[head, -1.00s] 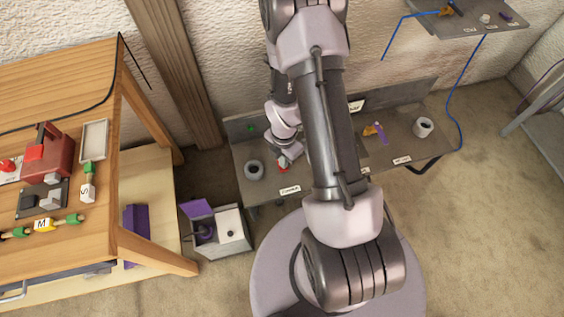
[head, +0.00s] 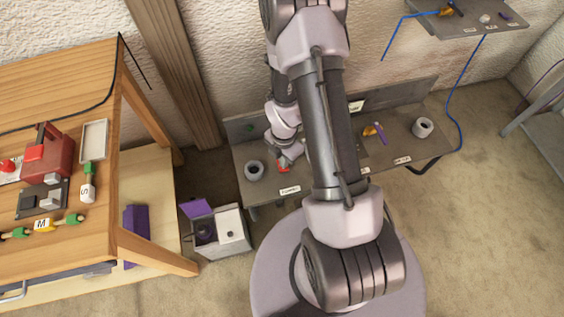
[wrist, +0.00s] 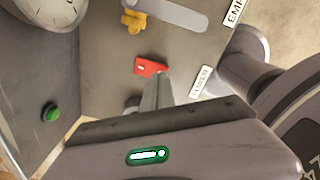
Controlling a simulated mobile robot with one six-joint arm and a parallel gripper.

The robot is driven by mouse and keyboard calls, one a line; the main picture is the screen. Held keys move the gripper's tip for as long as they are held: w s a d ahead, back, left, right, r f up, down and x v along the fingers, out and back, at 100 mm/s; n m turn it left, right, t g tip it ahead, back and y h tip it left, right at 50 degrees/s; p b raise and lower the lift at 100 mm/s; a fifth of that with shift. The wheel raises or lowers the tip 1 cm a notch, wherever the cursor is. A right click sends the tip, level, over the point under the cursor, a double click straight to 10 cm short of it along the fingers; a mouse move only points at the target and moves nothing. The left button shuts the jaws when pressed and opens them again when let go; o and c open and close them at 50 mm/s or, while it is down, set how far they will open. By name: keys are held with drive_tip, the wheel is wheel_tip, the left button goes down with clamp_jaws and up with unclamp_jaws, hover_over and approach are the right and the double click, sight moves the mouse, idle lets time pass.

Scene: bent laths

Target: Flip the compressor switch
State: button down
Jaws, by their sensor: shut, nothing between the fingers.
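A small red switch (wrist: 151,66) with a pale mark at one end sits on the grey panel in the wrist view. It also shows in the head view (head: 283,169), right under my gripper (head: 284,160). My gripper (wrist: 158,95) is shut and empty. Its fingertips lie close beside the red switch; I cannot tell whether they touch it. A white label (wrist: 201,81) beside the switch is too blurred to read surely. The dark bench (head: 262,187) carries the switch. My arm hides the middle of the bench in the head view.
The wrist view shows a round dial (wrist: 45,8), a green button (wrist: 52,112), a yellow part (wrist: 133,21) and a flat grey lever (wrist: 178,13). A wooden table (head: 65,262) is at left, and an open box (head: 228,232) stands below.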

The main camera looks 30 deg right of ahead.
drive_tip(key=shift+f+b, duration=0.75)
drive_tip(key=shift+f, duration=0.2)
idle(0.8)
drive_tip(key=shift+r, duration=0.15)
wheel_tip(320, 180, up, 7)
drive_tip(key=p, duration=0.6)
